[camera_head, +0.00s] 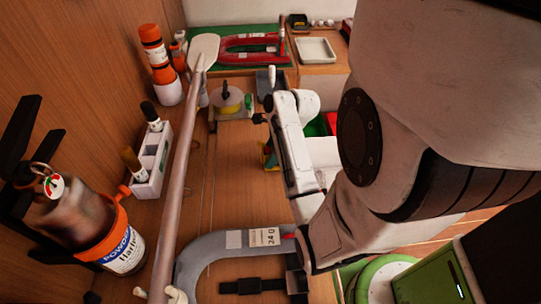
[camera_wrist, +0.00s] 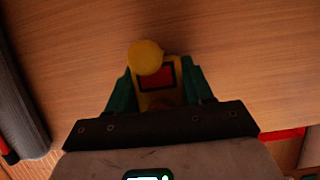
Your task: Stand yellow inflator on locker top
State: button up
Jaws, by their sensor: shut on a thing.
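The yellow inflator (camera_wrist: 152,78) has a round yellow knob and a red panel. In the wrist view it is held between the green fingers of my gripper (camera_wrist: 158,88). Brown wood-grain surface lies behind it; I cannot tell whether it touches that surface. In the head view a small yellow and green patch (camera_head: 269,154) shows at the left edge of my arm, over the wooden top (camera_head: 232,180). Most of the gripper and inflator is hidden there by the arm. I cannot tell for sure which surface is the locker top.
A long pole with a white paddle end (camera_head: 203,50) crosses the left side. A grey curved piece (camera_head: 205,252) lies in front. Bare wood lies between.

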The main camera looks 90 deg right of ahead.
dwell(0.3)
jog(key=o, duration=1.2)
jog(key=shift+f, duration=0.1)
